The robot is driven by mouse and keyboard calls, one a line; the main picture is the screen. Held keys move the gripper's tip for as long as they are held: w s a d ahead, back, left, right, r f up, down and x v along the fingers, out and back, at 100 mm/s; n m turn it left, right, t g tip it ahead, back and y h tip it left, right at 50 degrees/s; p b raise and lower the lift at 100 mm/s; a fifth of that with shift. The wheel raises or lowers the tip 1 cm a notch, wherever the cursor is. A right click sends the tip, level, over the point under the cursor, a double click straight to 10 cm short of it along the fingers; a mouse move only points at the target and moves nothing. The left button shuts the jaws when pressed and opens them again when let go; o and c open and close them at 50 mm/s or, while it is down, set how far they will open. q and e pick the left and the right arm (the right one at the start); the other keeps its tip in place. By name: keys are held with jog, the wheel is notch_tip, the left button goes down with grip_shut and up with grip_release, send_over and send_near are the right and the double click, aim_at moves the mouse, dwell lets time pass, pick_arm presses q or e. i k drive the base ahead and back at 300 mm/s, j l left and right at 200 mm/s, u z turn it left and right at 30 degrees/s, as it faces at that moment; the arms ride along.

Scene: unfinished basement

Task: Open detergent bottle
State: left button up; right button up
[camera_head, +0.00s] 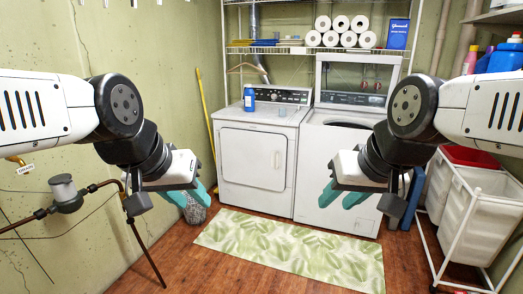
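A small blue bottle (249,97) with a white label stands upright on top of the white front-loading machine (262,116). A larger blue jug (508,58) is at the far right edge, partly cut off by the frame. I cannot tell from the labels which one is the detergent. My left gripper (189,194) has teal fingers spread apart and is empty, in front of and left of the machine. My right gripper (342,196) also has its teal fingers apart and empty, in front of the second machine. Neither gripper touches a bottle.
A top-loading washer (340,135) with its lid raised stands right of the first machine. A leafy green mat (290,250) lies on the wooden floor. A white hamper cart (480,215) stands at right. Pipes (67,193) run along the left wall. A wire shelf (300,49) holds paper rolls.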

aim_at(250, 93)
jog(key=i, duration=2.25)
